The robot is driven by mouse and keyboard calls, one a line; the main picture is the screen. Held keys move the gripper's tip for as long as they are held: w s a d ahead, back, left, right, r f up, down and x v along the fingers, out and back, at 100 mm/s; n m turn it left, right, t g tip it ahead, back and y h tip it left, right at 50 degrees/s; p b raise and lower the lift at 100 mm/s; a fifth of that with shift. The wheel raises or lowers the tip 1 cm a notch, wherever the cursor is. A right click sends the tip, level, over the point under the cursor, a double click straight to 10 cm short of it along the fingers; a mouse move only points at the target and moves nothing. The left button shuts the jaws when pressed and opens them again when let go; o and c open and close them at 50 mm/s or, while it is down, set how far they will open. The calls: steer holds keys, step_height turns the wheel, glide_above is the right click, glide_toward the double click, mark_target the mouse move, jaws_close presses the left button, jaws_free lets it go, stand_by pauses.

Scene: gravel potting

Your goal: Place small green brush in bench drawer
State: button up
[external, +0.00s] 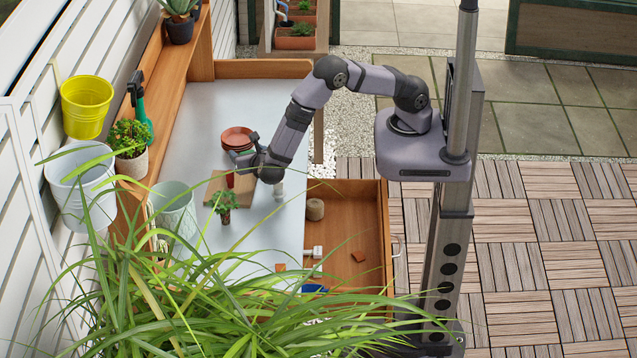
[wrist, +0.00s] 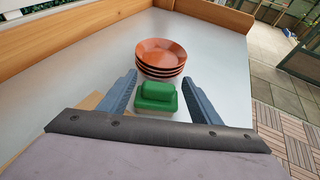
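The small green brush (wrist: 156,97) lies on the grey bench top in the wrist view, just in front of the stacked plates. My gripper (wrist: 160,78) is open, with one finger on each side of the brush. A gap shows between the brush and the fingers, and contact cannot be made out. In the external view my gripper (external: 246,151) is low over the bench beside the plates, and the brush is mostly hidden there. The bench drawer (external: 388,237) is pulled open at the right of the bench.
A stack of terracotta plates (wrist: 161,57) stands just beyond the brush.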

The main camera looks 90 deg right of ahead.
steer(key=shift+r, duration=0.25)
steer(key=shift+a, duration=0.2)
steer(key=b+v, duration=0.3)
steer(key=v, duration=0.8)
steer(key=shift+s+a, duration=0.2)
steer(key=shift+a, duration=0.05)
steer(key=shift+r, duration=0.1)
